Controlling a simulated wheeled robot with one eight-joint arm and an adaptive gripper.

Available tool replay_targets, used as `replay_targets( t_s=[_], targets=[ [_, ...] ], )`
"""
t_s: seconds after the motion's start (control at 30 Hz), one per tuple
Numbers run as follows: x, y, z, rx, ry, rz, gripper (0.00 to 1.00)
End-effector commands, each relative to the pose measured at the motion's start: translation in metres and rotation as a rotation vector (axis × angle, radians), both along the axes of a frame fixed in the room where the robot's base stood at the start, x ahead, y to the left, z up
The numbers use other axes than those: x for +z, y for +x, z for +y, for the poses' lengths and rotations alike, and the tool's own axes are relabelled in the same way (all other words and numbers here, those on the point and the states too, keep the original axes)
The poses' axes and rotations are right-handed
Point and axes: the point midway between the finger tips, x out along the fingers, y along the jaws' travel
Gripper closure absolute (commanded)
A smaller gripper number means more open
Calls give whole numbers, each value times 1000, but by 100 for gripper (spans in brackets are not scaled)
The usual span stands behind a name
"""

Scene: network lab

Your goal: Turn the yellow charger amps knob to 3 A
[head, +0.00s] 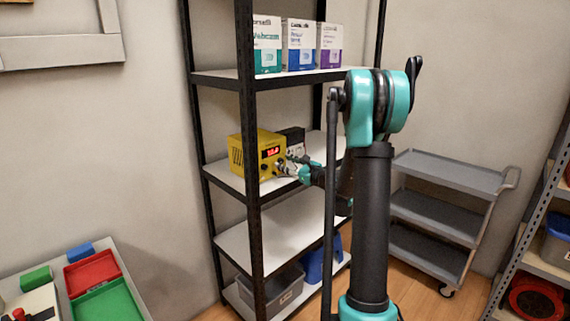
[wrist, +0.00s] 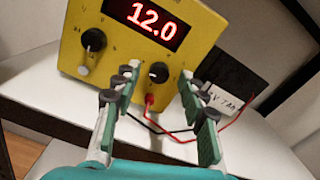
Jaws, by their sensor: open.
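The yellow charger (head: 256,153) stands on the middle shelf of the black-framed rack. In the wrist view the yellow charger (wrist: 208,22) fills the top, with a red display (wrist: 152,22) reading 12.0. One black knob (wrist: 93,40) sits at the left of its face. A second black knob (wrist: 158,72) sits lower, right of the middle, between my fingers. The markings around both knobs are too small to read. My gripper (wrist: 160,82) is open, its green-padded fingers either side of the second knob; I cannot tell if they touch it. In the head view my gripper (head: 287,167) is at the charger's front.
A red and a black lead (wrist: 235,118) run from below the second knob to a dark labelled box (wrist: 235,85) on the right. Boxes (head: 300,46) stand on the shelf above. A grey cart (head: 445,170) stands to the right.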

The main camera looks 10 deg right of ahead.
Motion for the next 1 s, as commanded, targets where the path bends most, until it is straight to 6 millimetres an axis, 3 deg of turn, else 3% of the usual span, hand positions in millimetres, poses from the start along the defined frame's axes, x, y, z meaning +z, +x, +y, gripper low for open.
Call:
replay_targets(
  t_s=[0.37,0.7,1.0],
  targets=[
    [0,5,4,1,0,0,58],
    [0,5,4,1,0,0,98],
    [0,5,4,1,68,50,100]
  ],
)
